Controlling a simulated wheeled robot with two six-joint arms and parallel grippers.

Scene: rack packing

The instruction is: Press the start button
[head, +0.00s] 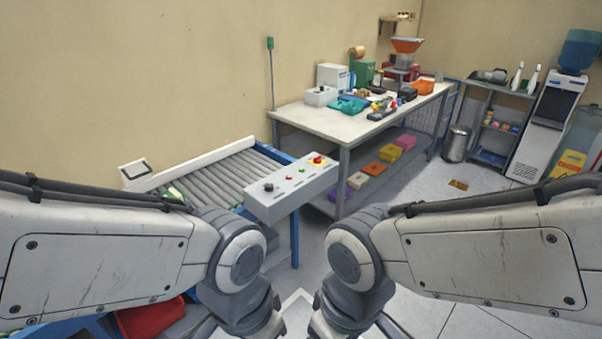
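A grey control box (292,196) stands at the near end of the roller conveyor (215,178). Its sloped top carries a black knob (268,187), a small red button (289,178), a small green button (301,170) and a red emergency stop on a yellow base (317,160). No label that marks the start button can be read. Both my arms reach in from the sides and bend down at the bottom middle, in front of the box. My grippers are below the picture's edge, and nothing is seen touching the buttons.
A white workbench (350,127) with several tools and boxes stands behind the control box. A signal pole (271,75) with a green top rises beside it. A red bin (150,318) shows at the lower left, partly hidden by my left arm. The air above the box is clear.

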